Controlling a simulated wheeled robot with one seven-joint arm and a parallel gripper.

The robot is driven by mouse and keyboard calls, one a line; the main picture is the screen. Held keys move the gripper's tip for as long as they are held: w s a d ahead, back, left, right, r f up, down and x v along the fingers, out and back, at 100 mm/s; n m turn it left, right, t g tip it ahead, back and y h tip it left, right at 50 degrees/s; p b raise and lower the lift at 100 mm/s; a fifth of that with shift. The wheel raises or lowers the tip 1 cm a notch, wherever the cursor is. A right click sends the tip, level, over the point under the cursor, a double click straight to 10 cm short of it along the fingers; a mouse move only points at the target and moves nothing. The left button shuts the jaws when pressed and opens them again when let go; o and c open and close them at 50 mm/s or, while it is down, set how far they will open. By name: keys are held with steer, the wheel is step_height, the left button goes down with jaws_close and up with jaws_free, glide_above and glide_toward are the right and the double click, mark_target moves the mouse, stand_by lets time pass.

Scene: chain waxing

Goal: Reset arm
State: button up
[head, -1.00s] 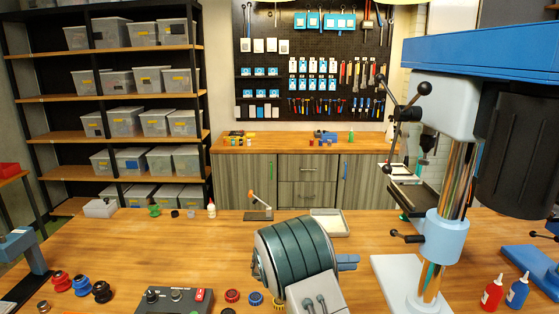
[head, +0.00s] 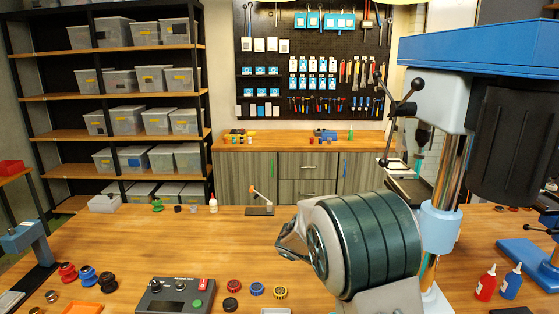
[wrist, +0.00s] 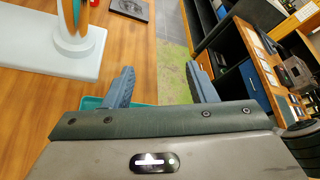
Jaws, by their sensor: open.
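My gripper (wrist: 162,86) shows in the wrist view with its two blue-grey fingers spread wide apart. It is open, and nothing is between the fingers. Behind the gap lie the edge of the wooden bench and a strip of green floor. A teal item (wrist: 92,102) shows partly behind the left finger; I cannot tell what it is. In the head view my ribbed dark green arm link stands over the front of the bench, right of centre. I cannot make out the fingers there.
The drill press (head: 440,215) stands close to the right of my arm. The wooden bench (head: 130,240) holds a control box (head: 175,294), several coloured knobs, a red bottle (head: 485,284) and a blue bottle (head: 512,283). The bench is mostly clear at centre left.

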steer(key=s+a+m+t+y, duration=0.3)
steer(key=s+m+y, duration=0.3)
steer(key=s+m, duration=0.3)
steer(key=s+a+m+t+y+b, duration=0.1)
steer(key=s+a+m+t+y, duration=0.2)
steer(key=s+m+y, duration=0.3)
steer(key=s+m, duration=0.4)
steer(key=m, duration=0.1)
steer(key=shift+r+y+b, duration=0.3)
steer(key=shift+y, duration=0.1)
steer(key=shift+s+a+m+t, duration=0.2)
steer(key=shift+a+m+t, duration=0.15)
steer(key=shift+m, duration=0.45)
steer(key=shift+c, duration=1.6)
steer(key=shift+a, duration=0.1)
